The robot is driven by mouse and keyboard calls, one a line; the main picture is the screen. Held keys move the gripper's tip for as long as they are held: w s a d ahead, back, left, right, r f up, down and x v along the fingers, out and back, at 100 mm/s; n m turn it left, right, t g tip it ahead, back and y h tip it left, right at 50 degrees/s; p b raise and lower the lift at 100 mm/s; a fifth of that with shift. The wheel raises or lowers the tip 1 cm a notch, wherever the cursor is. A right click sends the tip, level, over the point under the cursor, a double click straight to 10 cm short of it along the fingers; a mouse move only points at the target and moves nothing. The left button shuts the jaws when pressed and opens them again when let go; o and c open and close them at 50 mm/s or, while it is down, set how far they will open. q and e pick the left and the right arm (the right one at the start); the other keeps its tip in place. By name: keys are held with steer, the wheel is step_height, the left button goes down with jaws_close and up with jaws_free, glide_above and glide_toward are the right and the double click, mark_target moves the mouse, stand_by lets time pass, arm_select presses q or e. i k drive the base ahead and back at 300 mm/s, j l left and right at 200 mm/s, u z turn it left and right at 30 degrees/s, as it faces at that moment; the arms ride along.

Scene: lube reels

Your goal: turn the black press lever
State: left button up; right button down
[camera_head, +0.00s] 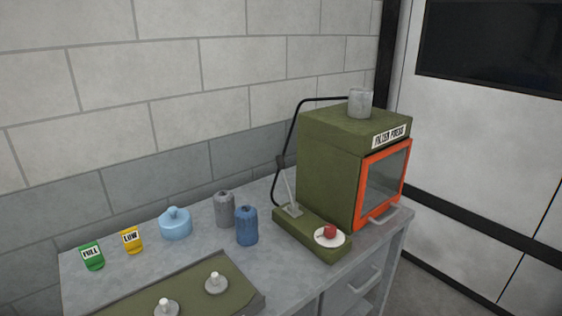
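The press lever is a thin grey rod (289,188) with what looks like a dark grip (281,161) at its top. It rises from a small grey plate on the low green control base (312,238), tilted slightly to the left. A black curved tube or cable runs just behind the grip, so the two are hard to tell apart. The green filter press (327,165) stands right beside the base, with its orange-framed window door (384,183) shut. Neither of my grippers shows in this view.
A red button (330,231) on a white disc sits on the control base. Grey (224,209) and blue (247,226) cylinders stand left of it on the grey bench (205,254). A light-blue container (175,224), FULL and LOW tags and a green tray (190,288) are further left.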

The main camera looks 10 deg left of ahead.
mark_target(280, 163)
steer(key=i+l, duration=0.1)
steer(key=l, duration=0.55)
steer(key=i+l, duration=0.1)
steer(key=l, duration=0.55)
steer(key=i+l+u, duration=0.1)
steer(key=l, duration=0.55)
